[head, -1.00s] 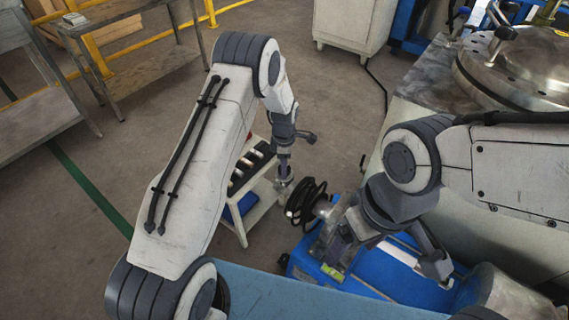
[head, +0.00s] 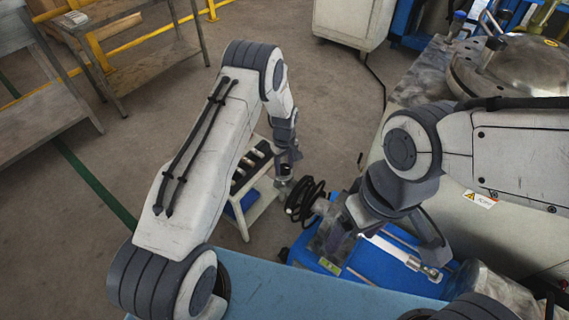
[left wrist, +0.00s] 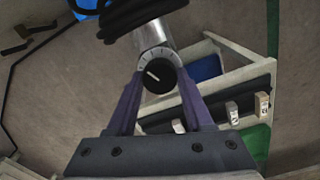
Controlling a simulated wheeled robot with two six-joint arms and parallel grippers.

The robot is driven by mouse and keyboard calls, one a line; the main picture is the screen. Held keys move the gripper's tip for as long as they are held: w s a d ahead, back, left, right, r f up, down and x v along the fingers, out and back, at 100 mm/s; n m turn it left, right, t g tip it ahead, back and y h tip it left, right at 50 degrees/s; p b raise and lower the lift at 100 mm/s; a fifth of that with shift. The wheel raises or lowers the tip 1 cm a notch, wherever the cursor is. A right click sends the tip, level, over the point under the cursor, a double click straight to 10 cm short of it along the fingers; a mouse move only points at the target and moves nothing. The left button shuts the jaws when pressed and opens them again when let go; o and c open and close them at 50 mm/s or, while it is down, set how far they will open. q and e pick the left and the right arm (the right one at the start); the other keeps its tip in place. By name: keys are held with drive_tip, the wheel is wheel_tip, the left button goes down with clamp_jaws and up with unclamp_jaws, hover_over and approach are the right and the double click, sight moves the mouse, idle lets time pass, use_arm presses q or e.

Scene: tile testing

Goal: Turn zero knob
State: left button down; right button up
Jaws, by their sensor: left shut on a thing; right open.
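The zero knob (left wrist: 160,77) is a small black dial with a white pointer line, set in a pale ring with tick marks on the end of a metal cylinder (left wrist: 151,36). My left gripper (left wrist: 160,86) is shut on the knob, with one purple-grey finger on each side in the left wrist view. In the head view my left gripper (head: 284,184) points down at the cylinder end beside black coiled hose, and the knob is too hidden to make out. My right gripper (head: 390,243) is open above the blue machine (head: 383,268).
A white cart (head: 262,211) with dark slots holding small pale blocks stands close behind my left gripper. Metal tools lie on the blue machine under my right gripper. A bench with a round metal lid (head: 515,70) is at the right. Open floor lies beyond.

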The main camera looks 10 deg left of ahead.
sight(284, 168)
use_arm(q)
drive_tip(key=m+p, duration=0.1)
drive_tip(key=m, duration=0.4)
idle(0.5)
drive_tip(key=shift+c, duration=1.4)
unclamp_jaws()
drive_tip(key=shift+r, duration=0.1)
wheel_tip(284, 168, up, 10)
drive_tip(key=p, duration=0.2)
drive_tip(key=shift+r, duration=0.15)
